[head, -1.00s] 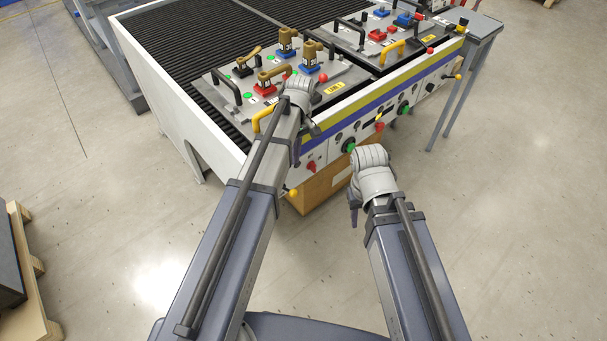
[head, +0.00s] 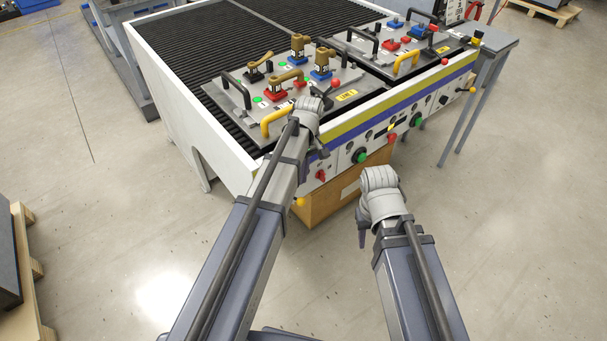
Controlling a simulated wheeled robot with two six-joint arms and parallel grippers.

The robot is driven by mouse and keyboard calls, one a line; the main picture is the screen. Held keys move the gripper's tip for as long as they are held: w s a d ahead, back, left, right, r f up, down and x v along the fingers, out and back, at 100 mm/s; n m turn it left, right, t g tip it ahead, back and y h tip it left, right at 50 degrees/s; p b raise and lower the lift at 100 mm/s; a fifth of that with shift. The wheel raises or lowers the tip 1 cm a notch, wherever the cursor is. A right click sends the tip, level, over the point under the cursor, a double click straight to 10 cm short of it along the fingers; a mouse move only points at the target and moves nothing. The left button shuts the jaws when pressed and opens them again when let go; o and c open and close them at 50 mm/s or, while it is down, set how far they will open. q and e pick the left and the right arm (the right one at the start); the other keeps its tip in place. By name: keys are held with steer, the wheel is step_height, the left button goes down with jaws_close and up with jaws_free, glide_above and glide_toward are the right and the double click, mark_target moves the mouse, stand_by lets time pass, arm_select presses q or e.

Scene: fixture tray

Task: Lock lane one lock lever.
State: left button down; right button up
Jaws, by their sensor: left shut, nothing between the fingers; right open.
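The lane one fixture plate (head: 240,119) lies on the near-left part of the bench and carries a yellow label (head: 346,95). A red-ball lever (head: 335,83) stands at its right front. A yellow-ball lever (head: 300,202) sticks out low on the front panel, below a red knob (head: 321,175). I cannot tell from the view which of these is the lock lever. My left gripper (head: 322,150) is shut and empty at the bench's front edge, above the red knob; my wrist partly hides it. My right gripper (head: 363,240) is open and empty, pointing down in front of the bench, clear of it.
The plate holds several clamps with tan handles (head: 298,45) and a yellow grab handle (head: 279,122). A second plate (head: 372,52) lies to the right. The front panel has a green button (head: 362,156). A cardboard-coloured box (head: 345,190) stands below. The floor in front is free.

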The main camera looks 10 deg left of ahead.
mark_target(295, 199)
arm_select(q)
steer(key=f+b, duration=0.2)
steer(key=f, duration=0.1)
steer(key=f+b, duration=0.1)
steer(key=shift+s+a+f+b, duration=0.1)
steer(key=shift+s+f+b, duration=0.2)
steer(key=shift+s+f, duration=0.1)
steer(key=shift+s, duration=0.1)
steer(key=s+d+f+t+y+b, duration=0.2)
steer(key=f+b, duration=0.5)
steer(key=b, duration=0.4)
steer(key=shift+s+d+f+n+t+y, duration=0.3)
steer(key=shift+d+t+y, duration=0.4)
steer(key=shift+t+y, duration=0.9)
steer(key=shift+f+g+y+b, duration=0.1)
steer(key=shift+g+y+b, duration=0.2)
